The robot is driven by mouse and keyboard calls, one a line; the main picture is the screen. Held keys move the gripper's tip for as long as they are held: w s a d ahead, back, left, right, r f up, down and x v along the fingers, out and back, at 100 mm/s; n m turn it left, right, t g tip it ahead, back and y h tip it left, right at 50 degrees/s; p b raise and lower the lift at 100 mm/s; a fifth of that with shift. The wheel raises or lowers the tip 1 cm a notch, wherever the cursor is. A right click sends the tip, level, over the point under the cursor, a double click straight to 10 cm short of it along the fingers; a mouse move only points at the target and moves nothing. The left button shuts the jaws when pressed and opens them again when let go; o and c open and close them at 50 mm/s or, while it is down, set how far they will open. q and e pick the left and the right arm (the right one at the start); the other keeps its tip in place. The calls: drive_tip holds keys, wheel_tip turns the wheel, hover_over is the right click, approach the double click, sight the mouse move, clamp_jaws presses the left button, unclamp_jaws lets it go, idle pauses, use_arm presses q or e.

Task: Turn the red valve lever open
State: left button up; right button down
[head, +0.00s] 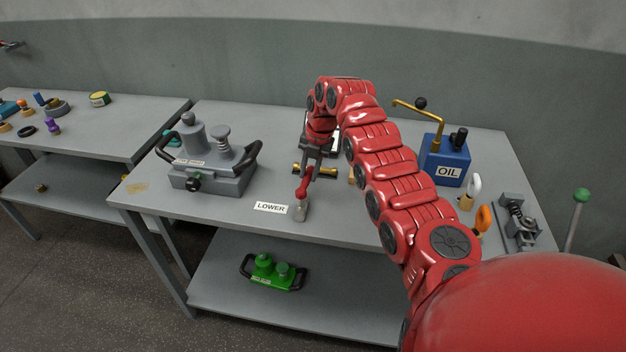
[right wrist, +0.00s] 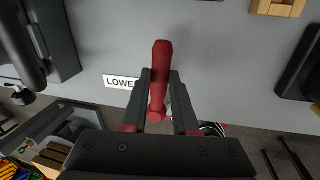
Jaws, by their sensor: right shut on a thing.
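The red valve lever (head: 302,189) sits on top of a short grey cylindrical valve body (head: 300,211) near the front edge of the middle table. A white LOWER label (head: 270,208) lies just left of it. My right gripper (head: 307,179) reaches down from above and is shut on the lever. In the right wrist view the red lever (right wrist: 161,65) runs between the two dark fingers (right wrist: 160,95), its far end sticking out past them. The valve body is mostly hidden there. My left gripper is not in view.
A grey press-like unit with black handles (head: 212,172) stands left of the lever. Brass fittings (head: 328,171) lie behind the gripper. A green unit (head: 272,270) sits on the lower shelf.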

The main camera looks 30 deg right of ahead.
drive_tip(key=shift+w+a+n+b, duration=0.2)
drive_tip(key=shift+n+b, duration=0.1)
drive_tip(key=shift+n, duration=0.1)
drive_tip(key=c, duration=0.7)
unclamp_jaws()
